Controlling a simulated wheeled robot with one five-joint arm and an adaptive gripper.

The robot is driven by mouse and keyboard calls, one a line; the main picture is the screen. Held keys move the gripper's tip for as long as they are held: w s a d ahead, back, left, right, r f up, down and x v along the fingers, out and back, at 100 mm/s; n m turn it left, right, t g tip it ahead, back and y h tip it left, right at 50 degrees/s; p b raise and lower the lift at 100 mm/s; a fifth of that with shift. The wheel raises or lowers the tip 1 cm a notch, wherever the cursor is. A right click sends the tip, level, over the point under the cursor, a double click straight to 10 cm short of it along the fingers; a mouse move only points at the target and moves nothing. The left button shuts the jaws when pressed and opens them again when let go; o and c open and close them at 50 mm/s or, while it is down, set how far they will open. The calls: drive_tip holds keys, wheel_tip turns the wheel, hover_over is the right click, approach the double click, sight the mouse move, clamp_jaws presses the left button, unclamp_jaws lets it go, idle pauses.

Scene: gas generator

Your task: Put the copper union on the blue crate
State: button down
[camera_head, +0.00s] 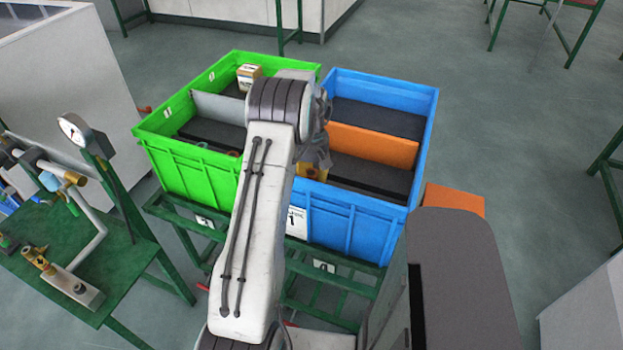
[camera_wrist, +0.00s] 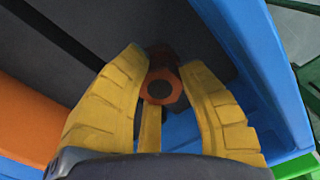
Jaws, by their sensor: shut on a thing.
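The copper union (camera_wrist: 161,88) shows in the wrist view as a hex-edged ring with a dark hole, between the yellow fingertips. My gripper (camera_wrist: 164,66) is shut on it. The blue crate (camera_head: 345,222) stands at right of centre in the head view. Its wall (camera_wrist: 262,70) also fills the right of the wrist view. In the head view my gripper (camera_head: 312,172) is at the crate's left end, over or in the near compartment. The union is hidden there by my arm and gripper. The gap between union and crate floor is unclear.
An orange divider (camera_head: 372,146) splits the blue crate. A green crate (camera_head: 190,167) stands against its left side, holding a small box (camera_head: 249,76) and a copper-coloured part (camera_head: 232,153). A green table (camera_head: 75,240) with a gauge and fittings stands at left. The blue crate's dark floor looks largely clear.

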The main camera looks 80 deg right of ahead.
sight(311, 173)
drive_tip(key=shift+f, duration=0.9)
drive_tip(key=shift+f, duration=0.1)
drive_tip(key=c, duration=0.9)
unclamp_jaws()
wheel_tip(311, 173, up, 12)
drive_tip(key=shift+r, duration=0.1)
